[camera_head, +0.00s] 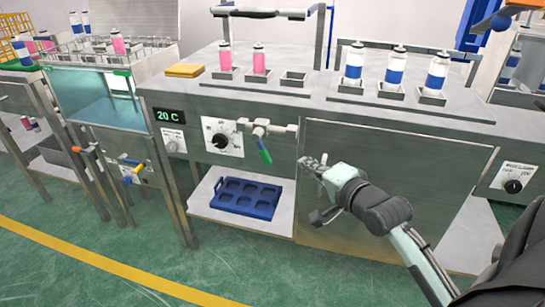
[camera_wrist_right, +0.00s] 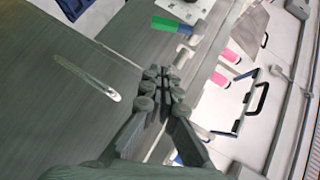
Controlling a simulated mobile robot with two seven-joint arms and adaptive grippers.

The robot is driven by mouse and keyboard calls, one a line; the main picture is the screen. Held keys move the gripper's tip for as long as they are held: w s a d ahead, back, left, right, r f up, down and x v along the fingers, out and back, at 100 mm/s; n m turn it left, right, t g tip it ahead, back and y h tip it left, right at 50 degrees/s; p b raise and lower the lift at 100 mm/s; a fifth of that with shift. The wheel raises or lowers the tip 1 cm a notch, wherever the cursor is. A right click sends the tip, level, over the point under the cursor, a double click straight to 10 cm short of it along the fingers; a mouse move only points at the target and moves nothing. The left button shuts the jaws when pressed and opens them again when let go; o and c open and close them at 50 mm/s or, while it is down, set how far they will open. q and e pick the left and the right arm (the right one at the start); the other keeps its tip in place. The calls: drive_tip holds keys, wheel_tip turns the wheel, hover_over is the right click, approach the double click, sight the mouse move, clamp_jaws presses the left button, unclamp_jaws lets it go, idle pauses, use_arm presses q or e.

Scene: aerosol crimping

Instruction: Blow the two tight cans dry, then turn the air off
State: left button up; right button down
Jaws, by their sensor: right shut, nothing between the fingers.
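Two pink cans with white tops, one (camera_head: 225,58) and another (camera_head: 259,60), stand upright in square holders on the bench top, below a dark overhead bar (camera_head: 262,12). A third holder (camera_head: 293,79) beside them is empty. A valve with a green handle (camera_head: 265,150) sits on the bench front, its handle pointing down; the green handle (camera_wrist_right: 165,24) also shows in the right wrist view. My right gripper (camera_head: 310,163) is shut and empty, in front of the bench panel, to the right of the valve and apart from it. My left gripper is out of view.
Several blue-and-white cans (camera_head: 396,66) stand in holders on the right. A dial (camera_head: 222,138) and a "20 C" display (camera_head: 169,116) are on the front. A blue tray (camera_head: 246,196) lies on the lower shelf. A water bath (camera_head: 100,100) stands left. A yellow sponge (camera_head: 185,70) lies on top.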

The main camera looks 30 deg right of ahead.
sight(263, 146)
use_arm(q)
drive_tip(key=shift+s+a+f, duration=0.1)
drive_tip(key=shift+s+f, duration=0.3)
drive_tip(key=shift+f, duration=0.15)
use_arm(e)
drive_tip(key=w+a+f, duration=0.1)
drive_tip(key=w+f, duration=0.2)
drive_tip(key=w, duration=0.7)
drive_tip(key=shift+w+a+f, duration=0.3)
drive_tip(key=shift+f, duration=0.1)
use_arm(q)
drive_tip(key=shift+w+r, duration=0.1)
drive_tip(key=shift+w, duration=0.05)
use_arm(e)
drive_tip(key=shift+f, duration=0.1)
